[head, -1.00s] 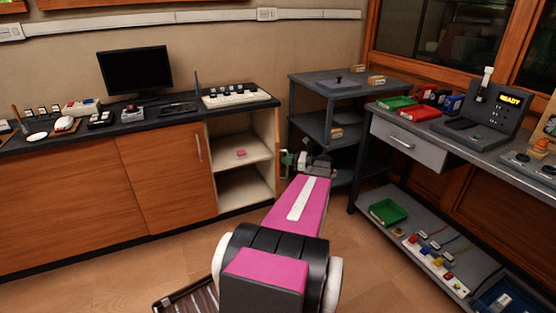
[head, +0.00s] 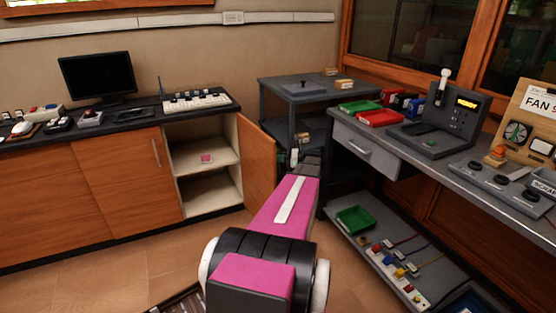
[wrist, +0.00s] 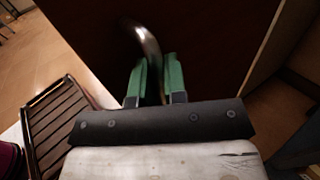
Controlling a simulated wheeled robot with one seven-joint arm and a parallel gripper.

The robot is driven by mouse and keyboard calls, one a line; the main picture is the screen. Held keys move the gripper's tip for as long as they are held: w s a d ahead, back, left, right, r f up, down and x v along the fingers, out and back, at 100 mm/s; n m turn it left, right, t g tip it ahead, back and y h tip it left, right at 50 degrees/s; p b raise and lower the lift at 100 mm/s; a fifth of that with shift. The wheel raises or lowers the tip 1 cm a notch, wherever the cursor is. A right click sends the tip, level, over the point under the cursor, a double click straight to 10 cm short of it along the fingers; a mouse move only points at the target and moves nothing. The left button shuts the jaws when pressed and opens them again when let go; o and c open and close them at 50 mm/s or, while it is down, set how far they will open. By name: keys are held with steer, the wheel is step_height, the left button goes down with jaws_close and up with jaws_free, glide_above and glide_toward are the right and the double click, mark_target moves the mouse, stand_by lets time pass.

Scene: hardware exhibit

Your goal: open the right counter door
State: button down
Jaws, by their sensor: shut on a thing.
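The right counter door (head: 257,162) is swung out from the counter, hinged at the right side of an open compartment. Its wood face shows in the head view. In the wrist view the door's dark panel (wrist: 90,40) fills the upper middle. A curved metal handle (wrist: 146,42) runs from the panel down to my gripper (wrist: 154,80). The green fingers are shut on the handle, though the exact contact is blurred. In the head view my gripper (head: 296,158) is beside the door's outer edge, partly hidden by my arm.
The open compartment has two shelves with a small pink item (head: 206,159) on the upper one. A closed left door (head: 120,175) is beside it. A dark shelf unit (head: 300,95) and a grey workbench (head: 410,150) stand close on the right. Floor in front is clear.

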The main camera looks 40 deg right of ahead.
stand_by(0.3)
steer(key=c, duration=1.2)
jaws_free()
steer(key=shift+d, duration=0.1)
steer(key=v, duration=1)
steer(key=shift+s+d, duration=0.2)
steer(key=shift+s, duration=0.1)
